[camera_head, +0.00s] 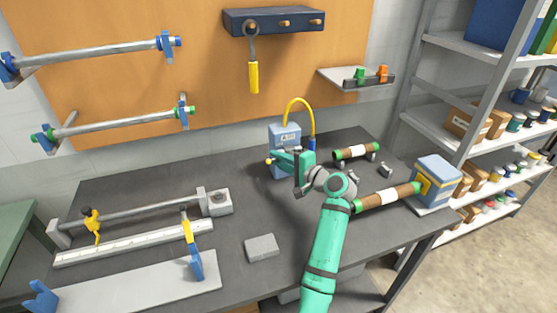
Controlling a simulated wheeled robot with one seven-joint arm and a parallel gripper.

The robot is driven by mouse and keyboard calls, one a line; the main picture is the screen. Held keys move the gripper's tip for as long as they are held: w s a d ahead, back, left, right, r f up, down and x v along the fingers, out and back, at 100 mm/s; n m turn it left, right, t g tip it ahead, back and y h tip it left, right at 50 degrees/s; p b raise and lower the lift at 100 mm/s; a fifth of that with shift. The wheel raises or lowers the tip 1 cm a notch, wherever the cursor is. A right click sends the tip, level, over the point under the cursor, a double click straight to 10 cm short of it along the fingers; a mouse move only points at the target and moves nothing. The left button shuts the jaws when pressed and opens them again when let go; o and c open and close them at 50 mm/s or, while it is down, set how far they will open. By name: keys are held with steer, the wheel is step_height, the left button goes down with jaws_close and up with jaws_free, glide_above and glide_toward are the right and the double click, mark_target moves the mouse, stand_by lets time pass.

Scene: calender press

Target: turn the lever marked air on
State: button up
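A blue-grey box (281,132) stands near the back of the bench, with a yellow hose (297,101) arching from it to a dark blue fitting (311,143). A small yellow tip (268,161) shows at the left of the box's lower part; I cannot tell whether it is the air lever. No air marking is legible. My teal gripper (297,172) is in front of the box and covers its lower part. The gap between its fingers is not clear, and whether it touches anything is hidden.
Brown rollers with green ends (388,196) lie right of my arm, near a blue box with a yellow front (438,177). A grey block (262,248) lies left of my arm. A rail fixture with yellow and blue clamps (135,241) fills the left bench.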

steer(key=shift+o, duration=0.9)
steer(key=v, duration=1)
steer(key=shift+s+d, duration=0.25)
steer(key=shift+s, duration=0.05)
steer(key=shift+r, duration=0.1)
